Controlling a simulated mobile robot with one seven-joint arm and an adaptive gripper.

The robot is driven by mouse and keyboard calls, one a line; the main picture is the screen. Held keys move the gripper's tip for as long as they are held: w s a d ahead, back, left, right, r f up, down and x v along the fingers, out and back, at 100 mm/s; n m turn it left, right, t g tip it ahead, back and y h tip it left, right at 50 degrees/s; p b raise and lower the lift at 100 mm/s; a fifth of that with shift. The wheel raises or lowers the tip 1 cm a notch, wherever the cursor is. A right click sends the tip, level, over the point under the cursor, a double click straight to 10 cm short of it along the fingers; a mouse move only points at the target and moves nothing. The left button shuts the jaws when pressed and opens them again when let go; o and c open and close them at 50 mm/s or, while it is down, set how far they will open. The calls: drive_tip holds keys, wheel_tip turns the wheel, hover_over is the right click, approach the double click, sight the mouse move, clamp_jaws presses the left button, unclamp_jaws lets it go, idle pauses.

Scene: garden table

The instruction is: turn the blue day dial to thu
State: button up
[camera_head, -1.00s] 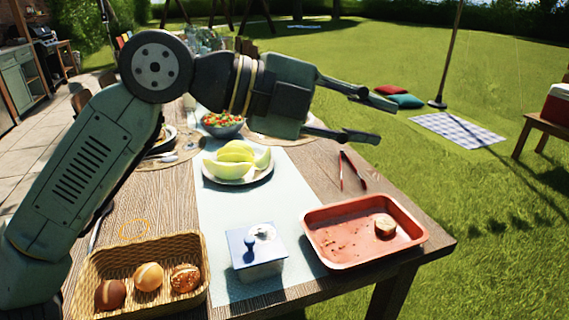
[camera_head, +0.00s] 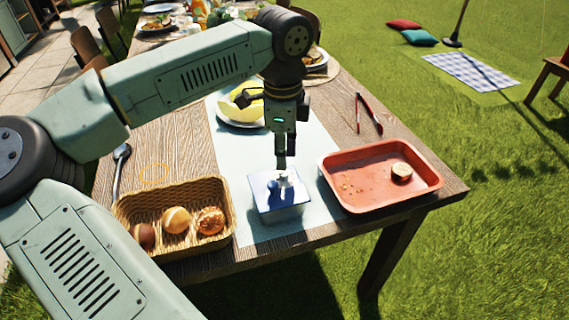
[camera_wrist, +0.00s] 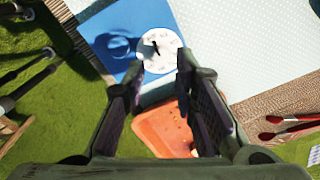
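A small box (camera_head: 284,214) with pale sides and a blue top stands on the cloth runner. Its top carries a round blue knob (camera_head: 272,190) and a white disc with a dark pointer, which shows in the wrist view (camera_wrist: 163,40). Small marks ring the disc, but I cannot read the day names. My gripper (camera_head: 282,163) points down just above the box. In the wrist view the fingers (camera_wrist: 160,68) are apart with nothing between them, near the disc's edge. The blue knob (camera_wrist: 116,45) lies left of the fingers there.
A wicker basket (camera_head: 128,213) with bread rolls stands left of the box. A red tray (camera_head: 365,190) with one roll stands right. Red-handled tongs (camera_head: 369,112) lie behind the tray. A plate of melon (camera_head: 232,120) stands behind my gripper. The table's front edge is close.

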sight(284, 173)
drive_tip(key=shift+d+f+p, duration=0.1)
drive_tip(key=shift+f+p, duration=0.2)
drive_tip(key=shift+f, duration=2)
clamp_jaws()
